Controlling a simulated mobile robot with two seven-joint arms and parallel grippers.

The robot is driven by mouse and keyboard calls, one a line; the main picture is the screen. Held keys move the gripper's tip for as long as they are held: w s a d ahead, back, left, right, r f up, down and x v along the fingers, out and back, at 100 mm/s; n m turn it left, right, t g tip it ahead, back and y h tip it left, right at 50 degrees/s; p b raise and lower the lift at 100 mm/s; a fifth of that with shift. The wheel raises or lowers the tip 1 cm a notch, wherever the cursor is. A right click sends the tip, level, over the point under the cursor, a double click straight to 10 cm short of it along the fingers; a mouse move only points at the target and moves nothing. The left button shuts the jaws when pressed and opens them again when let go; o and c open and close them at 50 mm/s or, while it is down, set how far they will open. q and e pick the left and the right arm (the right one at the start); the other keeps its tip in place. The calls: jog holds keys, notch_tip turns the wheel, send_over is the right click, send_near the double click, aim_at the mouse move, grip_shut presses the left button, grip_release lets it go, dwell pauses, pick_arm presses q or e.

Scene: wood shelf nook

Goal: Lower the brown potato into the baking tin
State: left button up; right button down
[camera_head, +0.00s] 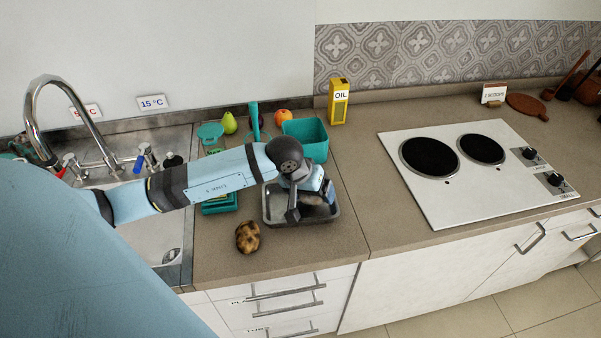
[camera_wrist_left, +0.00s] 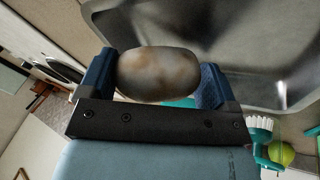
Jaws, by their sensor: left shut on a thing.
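My left gripper (camera_head: 315,201) is over the grey metal baking tin (camera_head: 275,221) and reaches down between its walls. It is shut on a smooth, oval, greyish-brown potato (camera_wrist_left: 158,74), which lies between the two blue fingers in the left wrist view. In the head view this brown potato is mostly hidden by the gripper. The tin's bare inside (camera_wrist_left: 240,45) shows beside the potato in the left wrist view. I cannot tell whether the potato touches the tin's floor. My right gripper is not in view.
A yellow oil box (camera_head: 339,102) and a white hob (camera_head: 485,190) are to the right. A sink with a tap (camera_head: 75,125) is left.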

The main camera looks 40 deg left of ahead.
pick_arm(q)
jog(key=shift+f+b, duration=0.55)
jog(key=shift+f, duration=0.05)
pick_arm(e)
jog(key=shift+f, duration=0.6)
pick_arm(q)
jog(key=o, duration=0.8)
jog(key=shift+r, duration=0.1)
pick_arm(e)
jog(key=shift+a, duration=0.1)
